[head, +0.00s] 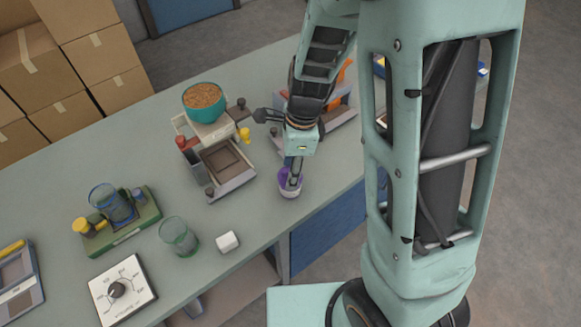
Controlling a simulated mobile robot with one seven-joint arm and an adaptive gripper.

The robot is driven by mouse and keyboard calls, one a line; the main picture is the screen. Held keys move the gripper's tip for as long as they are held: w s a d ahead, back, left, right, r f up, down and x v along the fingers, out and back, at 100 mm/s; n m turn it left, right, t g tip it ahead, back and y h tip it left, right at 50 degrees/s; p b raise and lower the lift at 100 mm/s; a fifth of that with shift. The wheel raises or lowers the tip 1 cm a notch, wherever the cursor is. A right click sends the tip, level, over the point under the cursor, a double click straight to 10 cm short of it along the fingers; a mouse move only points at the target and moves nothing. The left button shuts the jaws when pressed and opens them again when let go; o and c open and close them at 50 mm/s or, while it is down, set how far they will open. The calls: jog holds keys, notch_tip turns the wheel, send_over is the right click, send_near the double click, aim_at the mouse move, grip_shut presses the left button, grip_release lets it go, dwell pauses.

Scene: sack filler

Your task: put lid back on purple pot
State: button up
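The purple pot (289,191) stands upright on the grey-green bench near its front edge. It has a purple upper part and a paler lower part. My gripper (295,179) points down at the pot, with its fingertips at or just inside the rim as seen from here. The fingers look close together, but the view is too small and edge-on to tell whether they hold anything. I cannot make out a separate lid; the gripper covers part of the pot's top.
A machine (226,172) with a teal bowl of brown grains (204,97) stands left of the pot. A white block (227,242), a glass (179,236), a dial panel (122,289) and a green tray (118,237) lie further left. Bare bench (262,215) lies left of the pot.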

jog(key=o, duration=1.3)
jog(key=shift+o, duration=0.2)
jog(key=shift+r+p, duration=2.45)
jog(key=shift+r, duration=1.05)
grip_shut()
